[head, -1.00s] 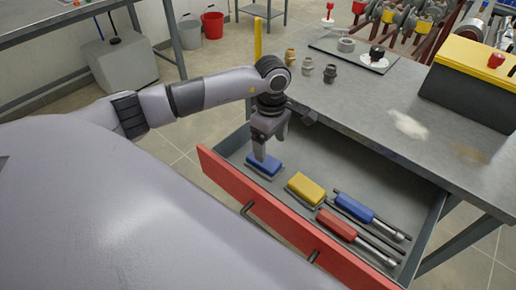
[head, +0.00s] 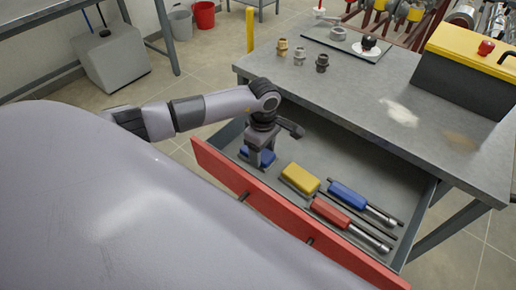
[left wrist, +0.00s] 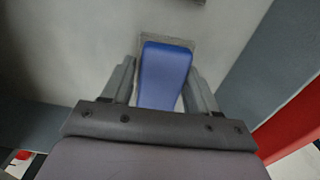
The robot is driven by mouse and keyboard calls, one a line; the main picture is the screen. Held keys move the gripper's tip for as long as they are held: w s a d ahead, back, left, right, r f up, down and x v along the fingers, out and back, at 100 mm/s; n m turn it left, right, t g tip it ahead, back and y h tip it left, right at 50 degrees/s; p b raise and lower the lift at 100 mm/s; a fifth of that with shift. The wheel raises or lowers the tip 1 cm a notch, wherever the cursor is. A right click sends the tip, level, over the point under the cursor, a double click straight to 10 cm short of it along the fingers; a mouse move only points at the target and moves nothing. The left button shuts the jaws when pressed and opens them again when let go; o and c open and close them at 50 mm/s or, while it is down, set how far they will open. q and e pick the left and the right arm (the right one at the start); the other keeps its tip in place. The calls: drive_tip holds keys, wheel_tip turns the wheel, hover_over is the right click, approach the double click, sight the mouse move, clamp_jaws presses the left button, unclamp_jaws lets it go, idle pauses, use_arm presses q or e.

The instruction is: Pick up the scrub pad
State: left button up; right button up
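A blue-topped block on a grey pad, likely the scrub pad, lies in the open drawer, at its left end in the head view (head: 259,155). In the left wrist view the blue block (left wrist: 165,75) sits centred between the fingers, with grey pad edges showing around its far end. My left gripper (head: 258,160) points down over it and partly hides it. Its fingers (left wrist: 163,85) are open, one on each side of the blue block, with small gaps visible. Whether the fingers reach down to the grey pad I cannot tell. My right gripper is not in view.
The red-fronted drawer (head: 285,218) also holds a yellow block (head: 300,179), a red-handled tool (head: 338,215), a blue-handled tool (head: 348,194) and dark rods. The grey workbench top (head: 350,95) overhangs the drawer's back. Several fittings (head: 299,56) stand on the bench.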

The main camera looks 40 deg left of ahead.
sight(263, 153)
use_arm(q)
drive_tip(key=shift+c, duration=1.4)
wheel_tip(263, 153, up, 20)
drive_tip(key=shift+b, duration=0.35)
drive_tip(key=o, duration=0.5)
drive_tip(key=c, duration=0.4)
